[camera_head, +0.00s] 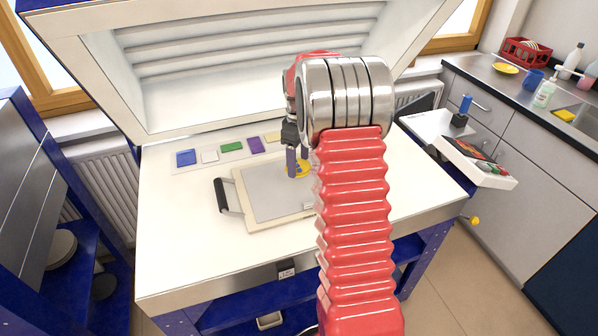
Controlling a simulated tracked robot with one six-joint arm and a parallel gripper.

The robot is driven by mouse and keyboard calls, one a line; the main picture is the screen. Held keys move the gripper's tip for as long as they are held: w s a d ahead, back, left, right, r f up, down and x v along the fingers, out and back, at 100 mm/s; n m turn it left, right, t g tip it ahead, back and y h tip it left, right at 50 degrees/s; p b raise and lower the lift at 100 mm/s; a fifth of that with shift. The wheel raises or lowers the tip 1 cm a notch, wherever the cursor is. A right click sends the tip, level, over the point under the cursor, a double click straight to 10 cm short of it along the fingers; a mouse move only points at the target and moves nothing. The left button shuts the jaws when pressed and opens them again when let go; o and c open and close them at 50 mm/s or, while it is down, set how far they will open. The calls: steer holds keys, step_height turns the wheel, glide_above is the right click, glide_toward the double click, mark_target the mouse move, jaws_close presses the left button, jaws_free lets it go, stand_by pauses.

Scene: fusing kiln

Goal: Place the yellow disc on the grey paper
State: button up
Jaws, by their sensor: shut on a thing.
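The yellow disc (302,170) shows at the tips of my gripper (297,172), partly hidden by the fingers and the arm. My gripper points down and is shut on the disc. The grey paper (265,196) lies on a cream board with a dark handle, on the white kiln bed. The disc is over or at the paper's upper right part. I cannot tell whether it touches the paper. My red arm hides the right side of the board.
A strip with blue (186,158), white, green (232,147) and purple (256,145) pieces lies behind the board. The raised kiln lid (240,70) stands at the back. The board's handle (224,196) sticks out left. The bed's left part is clear.

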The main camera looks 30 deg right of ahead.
mark_target(299, 165)
steer(key=shift+f, duration=2.45)
steer(key=o, duration=1.2)
steer(key=shift+c, duration=0.2)
step_height(299, 165, up, 11)
steer(key=shift+r, duration=0.55)
